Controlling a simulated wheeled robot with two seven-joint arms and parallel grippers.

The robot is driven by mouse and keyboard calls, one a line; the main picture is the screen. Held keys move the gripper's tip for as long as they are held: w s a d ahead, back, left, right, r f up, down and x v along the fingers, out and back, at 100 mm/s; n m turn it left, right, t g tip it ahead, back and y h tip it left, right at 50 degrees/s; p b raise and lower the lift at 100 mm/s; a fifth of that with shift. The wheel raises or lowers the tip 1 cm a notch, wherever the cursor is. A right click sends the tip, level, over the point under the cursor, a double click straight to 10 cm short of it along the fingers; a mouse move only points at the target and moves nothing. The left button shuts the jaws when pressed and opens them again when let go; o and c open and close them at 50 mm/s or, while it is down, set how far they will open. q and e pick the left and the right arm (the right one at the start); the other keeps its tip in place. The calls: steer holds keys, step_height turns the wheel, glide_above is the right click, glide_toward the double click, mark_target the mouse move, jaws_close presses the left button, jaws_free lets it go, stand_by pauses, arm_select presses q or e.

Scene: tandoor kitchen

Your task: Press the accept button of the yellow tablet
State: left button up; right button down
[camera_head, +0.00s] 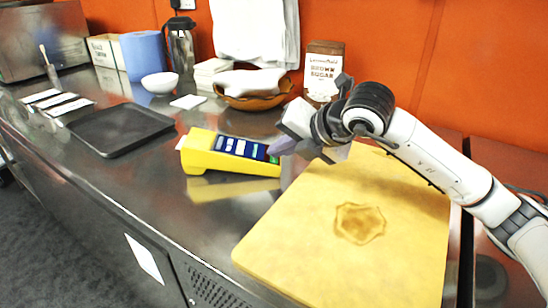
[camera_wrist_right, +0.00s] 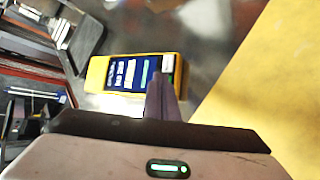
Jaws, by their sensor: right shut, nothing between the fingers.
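The yellow tablet (camera_head: 230,154) stands on the steel counter, its dark blue screen tilted up with white fields and a green patch at its right end. It also shows in the right wrist view (camera_wrist_right: 90,72), where a green and a white patch sit at the screen's right end. My right gripper (camera_head: 278,149) is shut and empty, with its fingertips at the right end of the screen. In the right wrist view the closed fingers (camera_wrist_right: 163,92) overlap that end and partly hide it. I cannot tell whether they touch it. My left gripper is not in view.
A yellow cutting board (camera_head: 300,255) with a brown-edged flat piece (camera_head: 359,223) lies right of the tablet. A black tray (camera_head: 120,129) lies to the left. A wooden bowl (camera_head: 252,101) and a brown sugar box (camera_head: 323,70) stand behind. The counter between tray and tablet is clear.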

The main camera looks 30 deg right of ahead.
steer(key=shift+d+r, duration=0.1)
steer(key=shift+r, duration=0.65)
steer(key=shift+p, duration=0.3)
steer(key=r+p, duration=0.1)
steer(key=r, duration=0.2)
steer(key=r+p, duration=0.1)
steer(key=r, duration=0.1)
steer(key=shift+s+d+p, duration=0.25)
steer(key=shift+d+p, duration=0.05)
steer(key=shift+p, duration=0.05)
